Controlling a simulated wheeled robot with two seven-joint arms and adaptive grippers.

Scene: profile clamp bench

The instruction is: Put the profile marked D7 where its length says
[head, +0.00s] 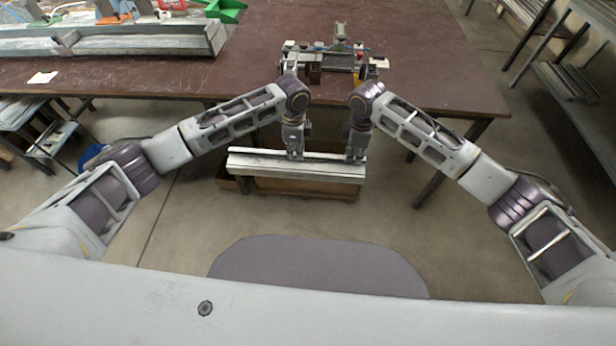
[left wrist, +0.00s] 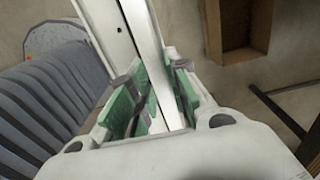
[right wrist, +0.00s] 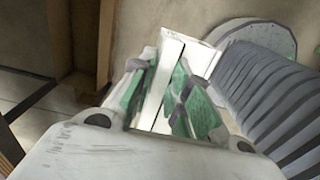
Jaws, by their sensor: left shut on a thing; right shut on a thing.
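A long pale metal profile (head: 262,163) with lengthwise strips hangs level in front of the dark red table. No D7 mark can be read on it. My left gripper (head: 295,153) is shut on it near its middle. My right gripper (head: 356,155) is shut on it near its right end. In the left wrist view the profile (left wrist: 147,45) runs between the green finger pads of my left gripper (left wrist: 155,100). In the right wrist view the profile (right wrist: 158,85) sits between the green pads of my right gripper (right wrist: 165,98).
A brown open box (head: 305,188) stands below and behind the profile. A clamp device (head: 335,60) sits on the dark red table (head: 240,85). A long grey channel (head: 140,42), a green bin (head: 225,10) and a white paper (head: 43,77) lie at left. Racks stand at right.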

